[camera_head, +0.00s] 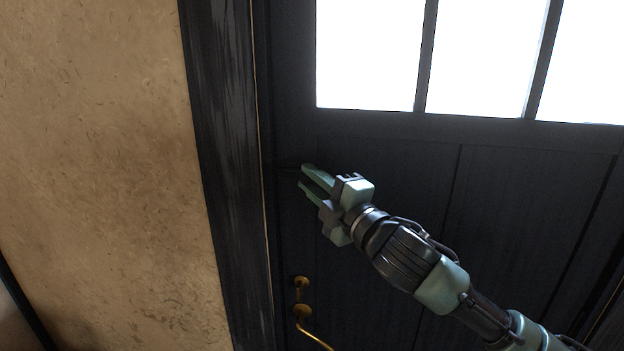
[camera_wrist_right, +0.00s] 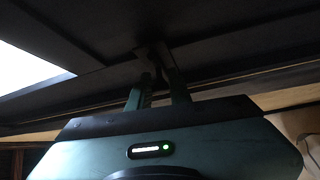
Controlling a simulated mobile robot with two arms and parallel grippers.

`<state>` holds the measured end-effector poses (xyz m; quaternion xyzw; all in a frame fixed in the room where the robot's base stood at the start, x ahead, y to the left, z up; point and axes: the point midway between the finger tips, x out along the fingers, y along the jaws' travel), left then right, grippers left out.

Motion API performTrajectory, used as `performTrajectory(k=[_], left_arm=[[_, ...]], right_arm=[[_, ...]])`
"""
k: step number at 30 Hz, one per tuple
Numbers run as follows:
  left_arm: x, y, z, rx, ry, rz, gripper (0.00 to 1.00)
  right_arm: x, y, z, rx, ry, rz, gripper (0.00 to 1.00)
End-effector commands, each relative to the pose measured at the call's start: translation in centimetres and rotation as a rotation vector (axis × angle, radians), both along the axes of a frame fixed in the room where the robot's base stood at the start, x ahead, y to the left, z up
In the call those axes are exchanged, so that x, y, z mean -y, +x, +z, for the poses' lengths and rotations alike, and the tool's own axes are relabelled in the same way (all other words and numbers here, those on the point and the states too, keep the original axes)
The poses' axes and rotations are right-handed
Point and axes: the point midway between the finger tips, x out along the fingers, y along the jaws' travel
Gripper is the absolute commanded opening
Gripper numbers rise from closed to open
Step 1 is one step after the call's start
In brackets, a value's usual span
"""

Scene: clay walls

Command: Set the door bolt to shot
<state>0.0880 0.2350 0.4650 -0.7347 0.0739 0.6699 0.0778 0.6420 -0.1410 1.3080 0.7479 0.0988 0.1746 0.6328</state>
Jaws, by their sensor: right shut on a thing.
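My right gripper (camera_head: 304,176) is at the dark door (camera_head: 390,190), near its left edge and above the brass handle. In the right wrist view its two green fingers (camera_wrist_right: 157,85) reach up to a small dark fitting, the door bolt (camera_wrist_right: 151,56), and are shut on its knob. The bolt is dark on dark, so whether it is shot or drawn back cannot be told. In the head view the bolt is too dark to make out beside the fingers. My left gripper is not in view.
A brass door handle (camera_head: 304,312) and a round brass fitting (camera_head: 301,283) sit below the gripper. The dark door frame (camera_head: 228,150) and clay wall (camera_head: 100,150) stand to the left. Bright window panes (camera_head: 368,55) fill the door's upper part.

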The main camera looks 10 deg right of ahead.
Motion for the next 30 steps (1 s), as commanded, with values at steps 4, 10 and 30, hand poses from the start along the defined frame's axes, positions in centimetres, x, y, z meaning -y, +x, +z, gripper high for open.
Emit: performTrajectory(k=[4,10,30], left_arm=[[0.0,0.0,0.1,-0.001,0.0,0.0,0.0],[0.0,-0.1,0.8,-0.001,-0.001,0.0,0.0],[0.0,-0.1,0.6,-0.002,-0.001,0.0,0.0]], right_arm=[[-0.2,0.1,0.3,0.005,0.002,0.0,0.0],[-2.1,0.9,0.5,0.006,0.004,0.002,0.0],[-2.4,0.8,0.1,0.003,0.0,0.001,0.29]])
